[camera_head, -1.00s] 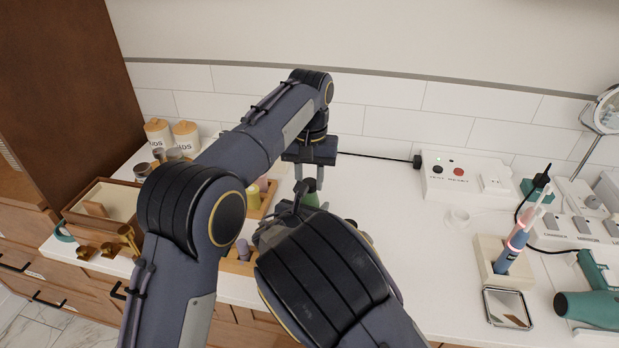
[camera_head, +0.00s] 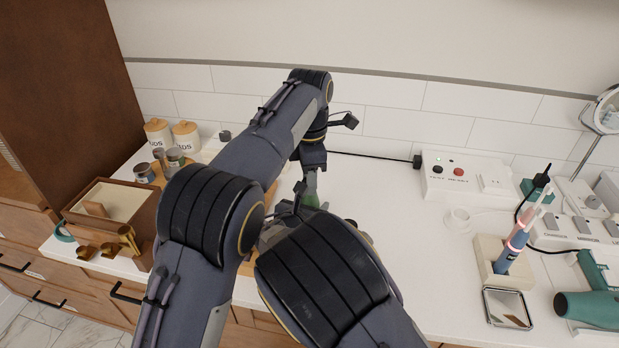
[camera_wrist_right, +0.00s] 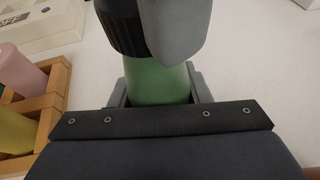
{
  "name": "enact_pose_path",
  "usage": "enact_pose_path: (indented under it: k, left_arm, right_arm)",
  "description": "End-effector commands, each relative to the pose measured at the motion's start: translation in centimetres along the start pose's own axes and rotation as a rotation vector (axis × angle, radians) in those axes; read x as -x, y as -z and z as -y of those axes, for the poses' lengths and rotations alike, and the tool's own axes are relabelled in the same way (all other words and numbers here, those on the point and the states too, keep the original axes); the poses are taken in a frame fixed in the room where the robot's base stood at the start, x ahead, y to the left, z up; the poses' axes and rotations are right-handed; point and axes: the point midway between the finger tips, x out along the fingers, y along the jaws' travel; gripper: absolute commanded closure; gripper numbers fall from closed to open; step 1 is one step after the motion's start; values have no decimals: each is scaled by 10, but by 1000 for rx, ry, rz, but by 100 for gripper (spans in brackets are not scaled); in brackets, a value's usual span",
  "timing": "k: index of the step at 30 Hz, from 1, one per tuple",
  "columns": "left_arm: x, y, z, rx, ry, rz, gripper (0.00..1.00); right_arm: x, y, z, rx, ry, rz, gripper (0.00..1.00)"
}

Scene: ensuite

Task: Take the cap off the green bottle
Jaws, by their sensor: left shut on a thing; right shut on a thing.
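The green bottle (camera_wrist_right: 158,84) stands upright on the white counter; in the head view only a sliver of it (camera_head: 311,199) shows between my arms. Its black ribbed cap (camera_wrist_right: 118,28) sits at the top of the green body in the right wrist view; whether it is loosened cannot be told. My left gripper (camera_head: 311,178) comes from above and is shut on the cap, one grey finger covering part of it. My right gripper (camera_wrist_right: 158,92) is shut around the bottle's body, with a finger on each side; my right arm hides it in the head view.
A wooden tray (camera_wrist_right: 52,90) with pink and yellow bottles stands close beside the green bottle. A wooden box (camera_head: 105,205) and lidded jars (camera_head: 186,135) are at left. A white switch box (camera_head: 465,178), toothbrush stand (camera_head: 490,262) and hairdryer (camera_head: 590,305) are at right.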

Motion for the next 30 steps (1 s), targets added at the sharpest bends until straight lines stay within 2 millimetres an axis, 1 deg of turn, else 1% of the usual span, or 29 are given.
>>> enact_pose_path:
  k: [14,30]
  left_arm:
    - [1,0,0,-2,0,0,98]
    - [19,0,0,-3,-1,0,98]
  right_arm:
    - [0,0,0,0,0,0,100]
    - [0,0,0,0,-1,0,100]
